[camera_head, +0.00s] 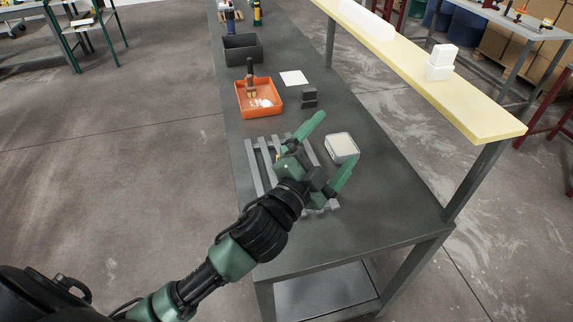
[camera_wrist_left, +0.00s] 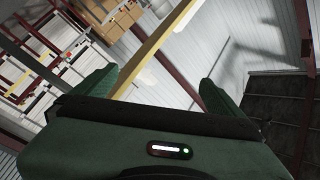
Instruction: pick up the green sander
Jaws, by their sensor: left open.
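My left gripper (camera_head: 337,137) is open and empty above the near part of the grey workbench (camera_head: 350,222). Its two green fingers point to the back right, over a grey slatted rack and toward a small box with a pale top (camera_head: 341,148). In the left wrist view the fingers (camera_wrist_left: 160,85) are spread with nothing between them. I cannot make out a green sander in either view. Two small tools stand at the far end of the bench, a blue and grey one (camera_head: 229,14) and a yellow and black one (camera_head: 257,13). My right gripper is not in view.
The slatted rack (camera_head: 254,165) lies under my left arm. Beyond it are an orange tray (camera_head: 241,108) with a brush, dark blocks (camera_head: 309,97), a white sheet (camera_head: 294,78) and a dark bin (camera_head: 259,50). A yellow shelf (camera_head: 480,118) overhangs the right side.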

